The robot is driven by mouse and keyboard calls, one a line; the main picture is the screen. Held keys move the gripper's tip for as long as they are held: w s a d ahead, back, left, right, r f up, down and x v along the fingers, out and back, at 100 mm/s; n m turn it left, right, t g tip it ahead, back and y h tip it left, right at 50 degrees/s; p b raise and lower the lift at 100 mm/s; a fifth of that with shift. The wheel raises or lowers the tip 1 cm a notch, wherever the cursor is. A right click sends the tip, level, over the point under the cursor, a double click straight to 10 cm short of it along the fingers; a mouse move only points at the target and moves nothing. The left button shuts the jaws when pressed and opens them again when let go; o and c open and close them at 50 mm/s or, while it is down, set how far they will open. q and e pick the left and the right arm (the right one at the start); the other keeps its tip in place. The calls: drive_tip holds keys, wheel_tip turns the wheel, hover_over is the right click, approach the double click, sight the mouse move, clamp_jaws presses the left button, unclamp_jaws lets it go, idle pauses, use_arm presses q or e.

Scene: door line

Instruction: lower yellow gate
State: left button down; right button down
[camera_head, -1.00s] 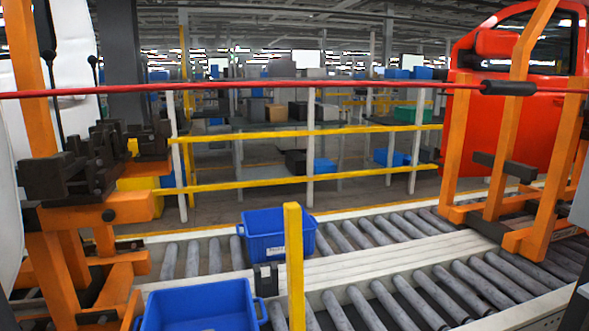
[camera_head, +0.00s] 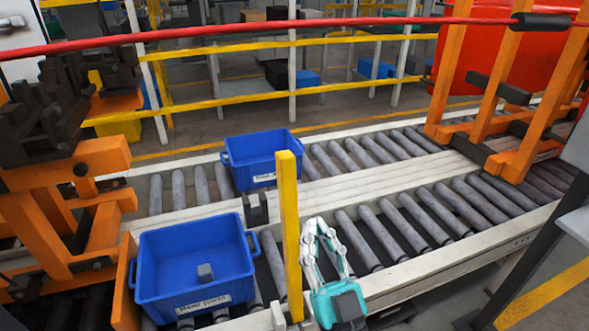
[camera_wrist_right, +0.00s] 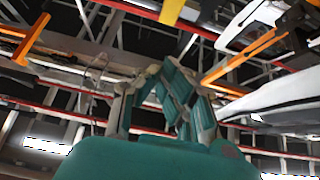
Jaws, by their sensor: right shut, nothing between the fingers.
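The yellow gate (camera_head: 288,230) shows in the head view as an upright yellow bar at the near side of the roller conveyor. My right gripper (camera_head: 318,226), teal with pale fingers, is just right of the bar's lower half and points upward. It is shut and empty. I cannot tell whether it touches the bar. In the right wrist view my right gripper (camera_wrist_right: 165,75) stands against the ceiling, and a yellow piece (camera_wrist_right: 172,9) shows at the top edge; I cannot tell whether it is the gate. My left gripper is out of view.
A blue bin (camera_head: 195,262) with a small grey block sits left of the gate. Another blue bin (camera_head: 258,158) is on the far rollers. A red bar (camera_head: 300,28) crosses above. Orange frames (camera_head: 490,90) stand at right; bare rollers (camera_head: 410,217) lie right of the gate.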

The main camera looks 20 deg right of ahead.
drive_tip(key=w+r+p, duration=0.4)
drive_tip(key=w, duration=0.6)
drive_tip(key=shift+a+r, duration=0.15)
